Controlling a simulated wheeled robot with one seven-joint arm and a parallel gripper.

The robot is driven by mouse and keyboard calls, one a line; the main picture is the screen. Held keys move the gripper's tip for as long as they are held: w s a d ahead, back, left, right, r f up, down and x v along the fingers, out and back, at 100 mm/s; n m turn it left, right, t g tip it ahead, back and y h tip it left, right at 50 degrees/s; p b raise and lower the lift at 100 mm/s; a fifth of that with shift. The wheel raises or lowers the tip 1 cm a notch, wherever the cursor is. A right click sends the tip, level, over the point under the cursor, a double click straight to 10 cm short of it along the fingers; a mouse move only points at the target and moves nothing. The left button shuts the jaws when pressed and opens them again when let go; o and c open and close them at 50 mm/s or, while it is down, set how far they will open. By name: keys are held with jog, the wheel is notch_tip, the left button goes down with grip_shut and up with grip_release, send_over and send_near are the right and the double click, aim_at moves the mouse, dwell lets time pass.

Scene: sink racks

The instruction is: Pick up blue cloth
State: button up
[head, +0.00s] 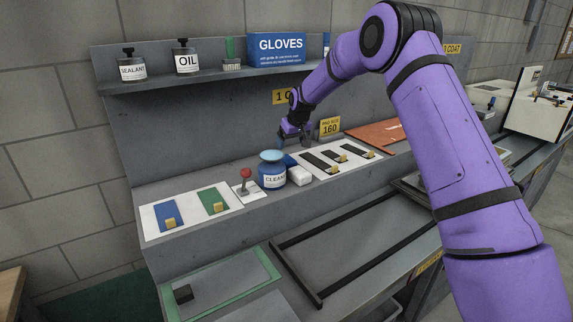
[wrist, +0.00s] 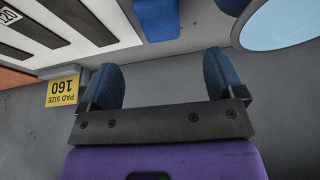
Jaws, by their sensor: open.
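A small blue item (head: 290,160), likely the blue cloth, lies on the shelf between a blue jar and a white block. It also shows at the top edge of the wrist view (wrist: 157,16), partly cut off. My gripper (head: 293,141) is above and behind it, near the back panel. In the wrist view my gripper (wrist: 162,72) is open with nothing between its blue-padded fingers. The blue item lies beyond the fingertips, roughly in line with the gap, apart from them.
The blue cleaner jar (head: 272,172) stands close left of the blue item; its round top (wrist: 285,22) shows in the wrist view. The white block (head: 300,176) is in front. A card with dark strips (head: 336,158) lies right. The overhead shelf (head: 205,76) holds bottles and a gloves box.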

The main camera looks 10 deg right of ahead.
aim_at(287, 159)
jog(key=x, duration=1)
jog(key=shift+w+f, duration=0.15)
jog(key=c, duration=1)
